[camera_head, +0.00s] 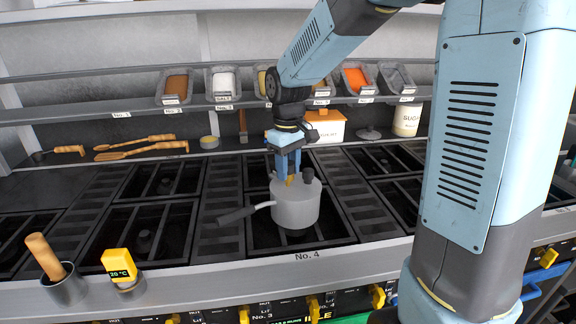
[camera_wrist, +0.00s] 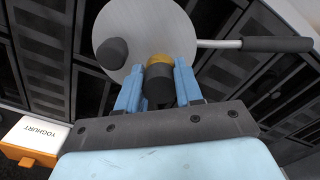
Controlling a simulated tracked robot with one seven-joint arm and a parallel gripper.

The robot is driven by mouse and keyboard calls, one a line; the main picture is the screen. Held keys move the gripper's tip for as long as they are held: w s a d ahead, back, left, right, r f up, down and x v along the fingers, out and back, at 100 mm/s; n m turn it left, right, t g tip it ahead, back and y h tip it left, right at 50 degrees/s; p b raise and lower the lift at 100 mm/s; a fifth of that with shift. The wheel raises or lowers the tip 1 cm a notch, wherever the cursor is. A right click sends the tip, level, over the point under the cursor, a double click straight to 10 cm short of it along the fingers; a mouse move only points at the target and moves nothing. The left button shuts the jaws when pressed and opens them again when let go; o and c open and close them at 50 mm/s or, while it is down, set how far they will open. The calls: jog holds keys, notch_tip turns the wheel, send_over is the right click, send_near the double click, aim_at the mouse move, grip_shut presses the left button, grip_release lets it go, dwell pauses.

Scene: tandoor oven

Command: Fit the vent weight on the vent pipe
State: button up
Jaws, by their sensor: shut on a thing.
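The grey pressure cooker (camera_head: 296,208) stands on the No. 4 burner, its handle (camera_head: 240,215) pointing left. My gripper (camera_head: 289,176) points down over the lid, shut on the vent weight (camera_wrist: 158,85), a dark cylinder with a brass-yellow end. In the wrist view the weight sits between the two blue fingers, its brass end toward the lid (camera_wrist: 150,25). A black knob (camera_wrist: 112,52) stands on the lid beside the weight; it also shows right of my gripper in the head view (camera_head: 308,174). The vent pipe is hidden, and I cannot tell whether the weight touches it.
Burner grates (camera_head: 155,225) lie on both sides, empty. A yoghurt box (camera_head: 325,128) and a white sugar jar (camera_head: 407,120) stand behind. Wooden utensils (camera_head: 140,148) lie at back left. A yellow thermometer (camera_head: 119,264) and a cup (camera_head: 64,285) stand at front left.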

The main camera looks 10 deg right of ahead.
jog(key=shift+f, duration=1.05)
jog(key=o, duration=1.1)
jog(key=shift+o, duration=0.2)
jog(key=shift+r, duration=0.15)
jog(key=shift+r, duration=3.85)
jog(key=shift+s+d+r, duration=0.25)
jog(key=s+d+r+m+t, duration=0.2)
jog(key=s+d, duration=0.3)
jog(key=s, duration=0.5)
jog(key=s+d+r+m+t, duration=0.3)
jog(key=s+d+m, duration=0.2)
jog(key=s, duration=0.5)
jog(key=shift+d+t, duration=0.3)
jog(key=shift+d, duration=0.45)
